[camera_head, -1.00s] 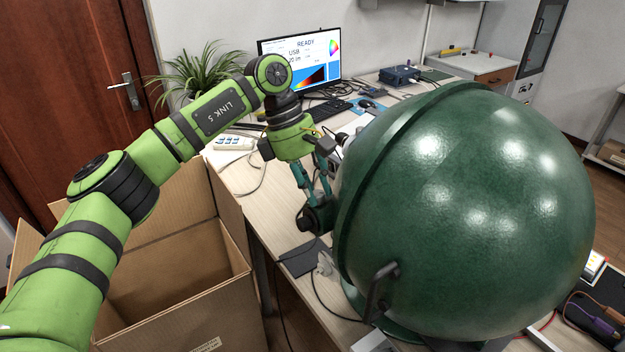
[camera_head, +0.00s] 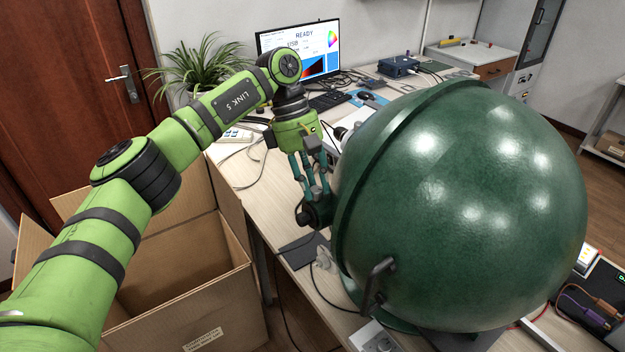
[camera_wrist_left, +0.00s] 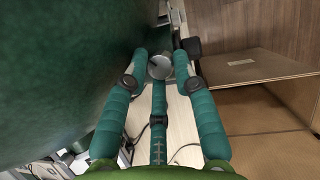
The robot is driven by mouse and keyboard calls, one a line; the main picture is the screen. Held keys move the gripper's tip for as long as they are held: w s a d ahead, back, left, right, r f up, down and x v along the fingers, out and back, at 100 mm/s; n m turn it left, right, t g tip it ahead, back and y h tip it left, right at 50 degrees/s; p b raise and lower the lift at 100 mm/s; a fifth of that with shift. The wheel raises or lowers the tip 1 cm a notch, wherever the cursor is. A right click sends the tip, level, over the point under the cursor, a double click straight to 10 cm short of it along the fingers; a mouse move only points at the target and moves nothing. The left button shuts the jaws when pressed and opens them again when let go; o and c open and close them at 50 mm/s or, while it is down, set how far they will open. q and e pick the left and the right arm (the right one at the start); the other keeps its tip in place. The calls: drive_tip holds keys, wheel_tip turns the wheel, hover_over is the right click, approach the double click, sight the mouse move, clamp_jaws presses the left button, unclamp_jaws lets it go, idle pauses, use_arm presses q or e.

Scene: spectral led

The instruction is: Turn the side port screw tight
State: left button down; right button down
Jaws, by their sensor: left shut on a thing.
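The side port screw (camera_wrist_left: 160,67) shows in the left wrist view as a round, silver-grey head with a dark mark on it. It lies between the teal fingertips of my left gripper (camera_wrist_left: 160,62), which are closed around it. In the head view my left gripper (camera_head: 316,192) points down at the black side port (camera_head: 318,212) on the near-left side of the big green sphere (camera_head: 470,200). The screw itself is hidden there by the fingers and the port. My right gripper is in neither view.
The sphere stands close beside the gripper. An open cardboard box (camera_head: 190,315) stands on the floor at the left. A monitor (camera_head: 300,50), keyboard (camera_head: 328,102), plant (camera_head: 197,72) and blue box (camera_head: 398,66) are farther back. Cables run over the wooden table (camera_head: 262,200).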

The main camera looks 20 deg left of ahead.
use_arm(q)
drive_tip(key=shift+s+d, duration=0.15)
drive_tip(key=shift+d, duration=0.05)
drive_tip(key=c, duration=1.1)
unclamp_jaws()
drive_tip(key=shift+c, duration=0.2)
drive_tip(key=shift+o, duration=0.5)
drive_tip(key=shift+s+d, duration=0.1)
drive_tip(key=shift+a+r, duration=0.2)
drive_tip(key=shift+r, duration=0.05)
drive_tip(key=v, duration=1.1)
drive_tip(key=shift+r, duration=0.3)
drive_tip(key=shift+d, duration=0.1)
